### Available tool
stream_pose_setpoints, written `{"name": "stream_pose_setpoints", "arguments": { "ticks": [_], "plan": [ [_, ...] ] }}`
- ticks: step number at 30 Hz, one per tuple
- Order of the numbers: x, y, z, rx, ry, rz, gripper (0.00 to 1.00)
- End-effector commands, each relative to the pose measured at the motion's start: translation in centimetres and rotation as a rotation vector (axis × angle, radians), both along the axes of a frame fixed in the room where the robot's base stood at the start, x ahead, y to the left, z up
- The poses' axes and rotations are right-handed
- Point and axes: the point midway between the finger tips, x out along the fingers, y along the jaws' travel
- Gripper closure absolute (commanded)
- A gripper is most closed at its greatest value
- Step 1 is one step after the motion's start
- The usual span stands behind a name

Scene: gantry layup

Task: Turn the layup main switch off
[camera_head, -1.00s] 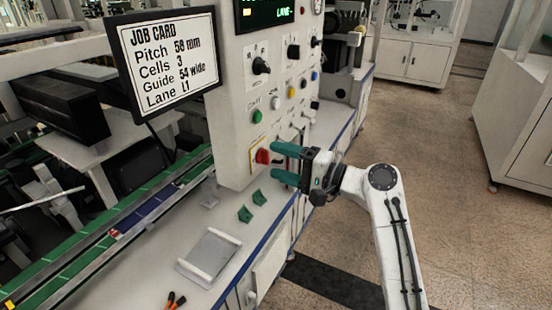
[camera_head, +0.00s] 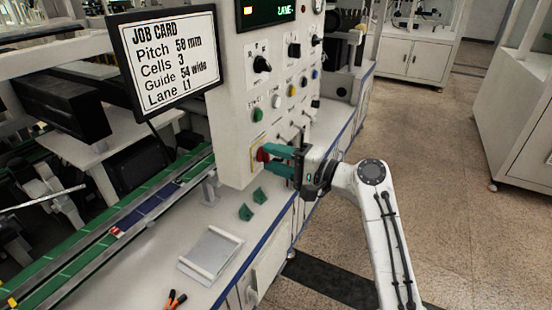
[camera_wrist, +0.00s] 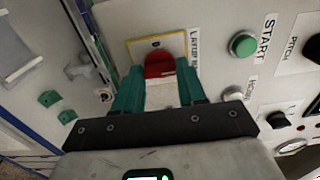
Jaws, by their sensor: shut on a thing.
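The main switch is a red rotary knob (camera_head: 261,154) on a yellow-edged plate, low on the front of the white control panel (camera_head: 233,120). My gripper (camera_head: 267,158) has two green fingers, shut on the knob from the right. In the wrist view the red knob (camera_wrist: 159,64) sits between the green fingertips (camera_wrist: 158,76), with the yellow-edged plate (camera_wrist: 140,44) behind it. The label beside the plate is only partly readable. The fingers hide part of the knob, so I cannot tell its exact setting.
Above the switch are a green START button (camera_head: 257,115), black knobs (camera_head: 261,65) and other small controls. A job-card screen (camera_head: 165,60) hangs to the left. Green brackets (camera_head: 246,212) and a metal tray (camera_head: 210,253) lie on the bench below. The floor at right is open.

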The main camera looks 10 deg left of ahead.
Motion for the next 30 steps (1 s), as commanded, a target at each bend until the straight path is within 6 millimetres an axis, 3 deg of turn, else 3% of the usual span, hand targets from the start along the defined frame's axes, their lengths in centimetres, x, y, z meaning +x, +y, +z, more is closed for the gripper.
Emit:
{"name": "stream_pose_setpoints", "arguments": {
  "ticks": [3, 14, 30],
  "plan": [
    [-0.02, -0.02, -0.08, -0.001, 0.001, 0.0, 0.9],
    [-0.03, -0.02, -0.42, -0.024, -0.064, 0.001, 0.9],
    [0.0, -0.01, -0.81, -0.178, -0.487, 0.001, 0.9]
  ]
}}
